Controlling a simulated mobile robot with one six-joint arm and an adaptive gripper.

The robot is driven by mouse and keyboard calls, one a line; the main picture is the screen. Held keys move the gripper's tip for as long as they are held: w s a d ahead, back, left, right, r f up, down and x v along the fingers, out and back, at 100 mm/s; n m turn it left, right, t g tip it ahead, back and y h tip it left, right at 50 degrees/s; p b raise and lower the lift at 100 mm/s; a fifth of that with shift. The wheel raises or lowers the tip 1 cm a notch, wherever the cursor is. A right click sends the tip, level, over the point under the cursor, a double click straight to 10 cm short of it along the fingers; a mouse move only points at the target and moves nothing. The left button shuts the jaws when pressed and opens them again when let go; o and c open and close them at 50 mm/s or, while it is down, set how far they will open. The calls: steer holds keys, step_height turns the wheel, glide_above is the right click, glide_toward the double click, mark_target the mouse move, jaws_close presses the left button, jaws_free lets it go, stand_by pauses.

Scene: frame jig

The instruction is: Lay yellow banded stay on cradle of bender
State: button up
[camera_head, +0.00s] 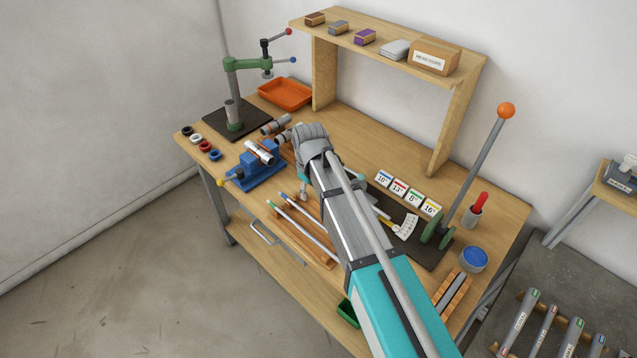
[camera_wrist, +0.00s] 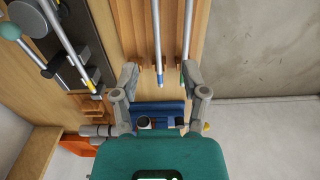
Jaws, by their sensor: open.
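The yellow banded stay (camera_wrist: 72,50) is a thin grey rod with a yellow band near its lower end in the wrist view. It lies over the dark base of the bender (camera_wrist: 92,45). I cannot tell whether it rests fully in the cradle. In the head view the bender's base (camera_head: 425,250) shows right of my arm, with a white angle scale, and my arm hides part of it. My gripper (camera_wrist: 158,70) is open and empty. Its fingers are on either side of the end of a blue-banded stay (camera_wrist: 158,45), with no visible grip on it.
A wooden rack (camera_head: 300,235) holds the blue-banded and a green-banded stay. A blue vise (camera_head: 262,172), orange tray (camera_head: 286,94) and drill press (camera_head: 233,95) stand to the left. The bender's tall lever with an orange ball (camera_head: 506,110) rises at the right.

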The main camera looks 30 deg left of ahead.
steer(key=shift+s+a, duration=0.2)
steer(key=shift+s, duration=0.4)
steer(key=w+d+f+m+b, duration=0.1)
steer(key=w+d+m, duration=0.25)
steer(key=d, duration=0.95)
steer(key=w+d+m, duration=0.3)
steer(key=d+m, duration=0.1)
steer(key=d, duration=0.9)
steer(key=s+d+f+m+b, duration=0.1)
steer(key=s+d+m, duration=0.1)
steer(key=d, duration=1)
steer(key=s+d+m, duration=0.2)
steer(key=d+m, duration=0.3)
steer(key=d, duration=0.7)
steer(key=shift+s+d+f+b, duration=0.2)
steer(key=shift+d+f+b, duration=0.15)
steer(key=shift+f+b, duration=0.05)
